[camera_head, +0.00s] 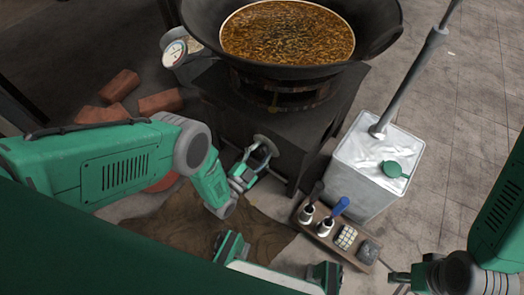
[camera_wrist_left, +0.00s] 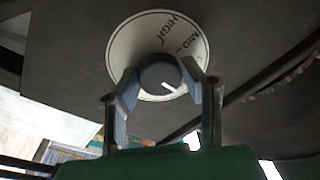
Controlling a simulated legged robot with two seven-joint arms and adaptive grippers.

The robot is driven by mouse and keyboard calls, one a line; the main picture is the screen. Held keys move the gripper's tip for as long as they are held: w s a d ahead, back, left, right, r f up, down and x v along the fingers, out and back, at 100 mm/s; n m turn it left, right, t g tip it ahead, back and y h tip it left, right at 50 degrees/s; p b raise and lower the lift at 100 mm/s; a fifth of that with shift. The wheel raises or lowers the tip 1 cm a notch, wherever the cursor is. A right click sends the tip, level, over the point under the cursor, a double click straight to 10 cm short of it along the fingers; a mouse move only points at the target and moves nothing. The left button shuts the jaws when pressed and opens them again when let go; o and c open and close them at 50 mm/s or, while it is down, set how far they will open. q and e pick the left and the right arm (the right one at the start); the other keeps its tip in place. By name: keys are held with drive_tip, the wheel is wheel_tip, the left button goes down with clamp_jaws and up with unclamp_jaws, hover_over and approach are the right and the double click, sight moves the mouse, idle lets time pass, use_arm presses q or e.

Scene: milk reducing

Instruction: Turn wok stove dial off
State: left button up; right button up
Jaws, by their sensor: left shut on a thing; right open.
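The black wok stove (camera_head: 262,125) stands at the top middle of the head view, under a large wok (camera_head: 365,35) of brown food. In the left wrist view its dial has a dark round knob (camera_wrist_left: 158,72) on a pale plate (camera_wrist_left: 130,42) lettered HIGH and MID. The knob's white mark points to the lower right, away from both words. My left gripper (camera_head: 257,160) is at the stove front; in the wrist view its fingers (camera_wrist_left: 165,97) are on both sides of the knob, shut on it. My right gripper (camera_head: 399,281) is open and empty at the lower right.
A white square container (camera_head: 368,180) with a green cap stands right of the stove. Bricks (camera_head: 122,86) and a round gauge (camera_head: 174,53) are at left. Open paved floor (camera_head: 470,110) lies at right.

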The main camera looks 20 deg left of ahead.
use_arm(q)
drive_tip(key=o, duration=1.1)
drive_tip(key=shift+f, duration=0.1)
drive_tip(key=shift+o, duration=0.2)
wheel_tip(320, 180, up, 10)
